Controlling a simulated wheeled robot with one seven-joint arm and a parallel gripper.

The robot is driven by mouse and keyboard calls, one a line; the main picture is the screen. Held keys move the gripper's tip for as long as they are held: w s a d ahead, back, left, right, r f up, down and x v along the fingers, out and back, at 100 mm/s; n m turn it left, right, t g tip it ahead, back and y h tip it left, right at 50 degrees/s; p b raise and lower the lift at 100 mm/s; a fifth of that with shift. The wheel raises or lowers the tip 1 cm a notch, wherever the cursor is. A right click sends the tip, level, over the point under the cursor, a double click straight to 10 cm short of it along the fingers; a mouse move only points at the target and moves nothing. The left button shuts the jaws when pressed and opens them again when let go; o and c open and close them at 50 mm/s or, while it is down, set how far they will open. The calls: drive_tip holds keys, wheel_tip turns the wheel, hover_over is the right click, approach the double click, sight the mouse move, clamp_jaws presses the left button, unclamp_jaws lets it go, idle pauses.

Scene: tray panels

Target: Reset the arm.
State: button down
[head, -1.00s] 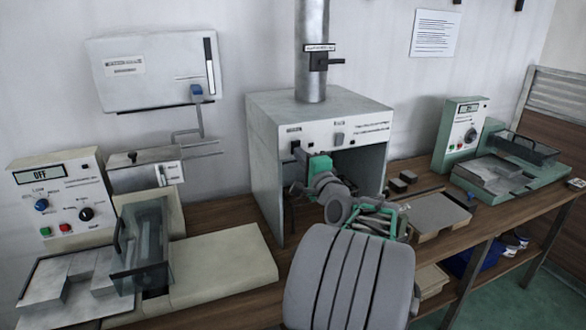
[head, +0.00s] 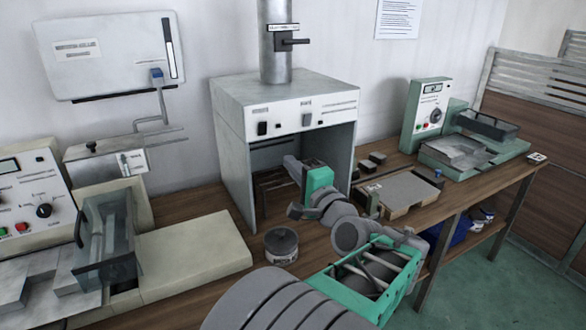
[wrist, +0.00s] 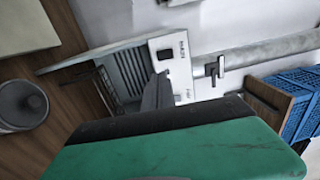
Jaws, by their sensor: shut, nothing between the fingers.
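My arm reaches up from the bottom of the head view, with its green wrist in front of the fume hood opening. My gripper (head: 290,163) is at the mouth of the hood, its fingers pointing up and left, shut and empty. In the wrist view the gripper (wrist: 160,82) shows as a dark finger shape above the green housing. The grey hood (head: 285,92) stands behind it, and its control panel also shows in the wrist view (wrist: 171,66).
A round grey tin (head: 281,247) stands on the wooden bench, left of my arm. A cream machine (head: 195,255) fills the left bench. A flat tray panel (head: 405,192) lies right of the hood, and a green machine (head: 427,115) is farther right. Blue crates (wrist: 295,95) show in the wrist view.

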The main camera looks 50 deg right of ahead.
idle(0.3)
drive_tip(key=w+a+f+n+g+y+p, duration=0.25)
drive_tip(key=w+a+f+n+y, duration=0.2)
drive_tip(key=a, duration=0.45)
drive_tip(key=w+a+f+n+g+y+p, duration=0.1)
drive_tip(key=w+a+f+n+g+y, duration=0.25)
drive_tip(key=w+a+n, duration=0.4)
drive_tip(key=s+a+f+n+g+p, duration=0.1)
drive_tip(key=s+a+f+n, duration=0.15)
drive_tip(key=a, duration=0.35)
drive_tip(key=s+a+f+n+g, duration=0.1)
drive_tip(key=a+f+g, duration=0.15)
drive_tip(key=a, duration=0.25)
drive_tip(key=s+a+f+n+g+p, duration=0.2)
drive_tip(key=s+a+n+g, duration=0.2)
drive_tip(key=s+a+n, duration=0.3)
drive_tip(key=s+a, duration=0.2)
drive_tip(key=s, duration=0.1)
drive_tip(key=shift+s+f+g+h, duration=0.25)
drive_tip(key=shift+s+g+h, duration=0.05)
drive_tip(key=shift+g, duration=0.05)
drive_tip(key=c, duration=2.1)
unclamp_jaws()
drive_tip(key=shift+c, duration=0.2)
